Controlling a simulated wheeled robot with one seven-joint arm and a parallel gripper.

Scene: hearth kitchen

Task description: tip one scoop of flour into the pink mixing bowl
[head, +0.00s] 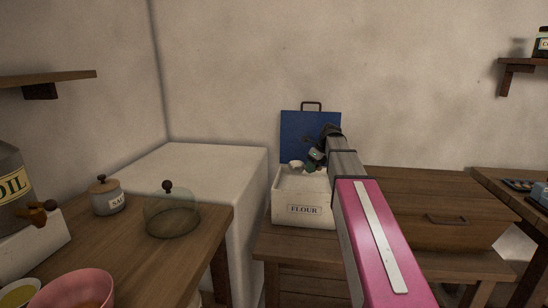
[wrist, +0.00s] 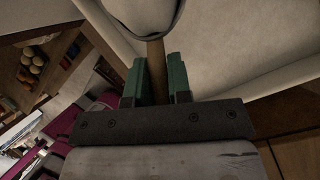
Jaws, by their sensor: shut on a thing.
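The pink mixing bowl (head: 78,289) stands on the wooden counter at the lower left of the head view, cut off by the frame's bottom edge, with something brownish in it. The flour bin (head: 304,212) is a white box labelled FLOUR, its blue lid (head: 297,130) standing open behind it. My gripper (head: 313,165) is over the bin's opening. In the wrist view, its green fingers (wrist: 158,82) are shut on the wooden handle of a scoop (wrist: 156,58). The scoop's pale end (head: 296,164) shows at the bin's opening. Whether it holds flour, I cannot tell.
A glass dome (head: 171,215) and a salt jar (head: 107,196) stand on the left counter, with an oil container (head: 14,190) at the far left. A white block (head: 205,165) fills the corner. A wooden chest (head: 440,215) is right of my arm.

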